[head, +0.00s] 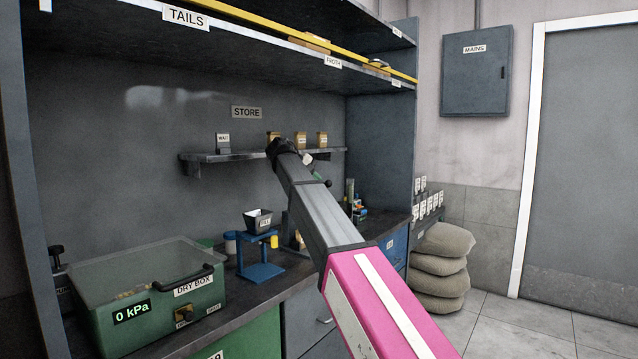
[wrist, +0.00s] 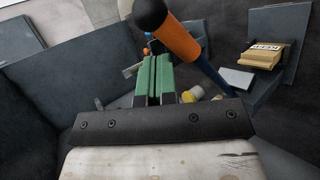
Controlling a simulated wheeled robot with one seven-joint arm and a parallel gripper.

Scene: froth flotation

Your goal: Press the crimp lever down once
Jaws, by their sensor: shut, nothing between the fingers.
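The crimp lever, which I take to be the arm with an orange grip (wrist: 179,42), a black ball end and a blue shaft, stands out large in the wrist view. It slants from upper middle down to the right. My gripper (wrist: 154,62) has green fingers pressed together, with nothing between them. The fingertips appear just left of the orange grip in the picture; I cannot tell whether they touch it. In the head view my arm hides most of the lever and the crimper. A small dark knob (head: 328,183) shows beside the arm there.
A green dry box (head: 150,318) reading 0 kPa stands left on the bench. A blue stand (head: 262,268) with a dark tray (head: 258,220) is beside it. A wall shelf (head: 205,157) holds small labelled blocks. Stacked sacks (head: 440,270) lie on the floor right.

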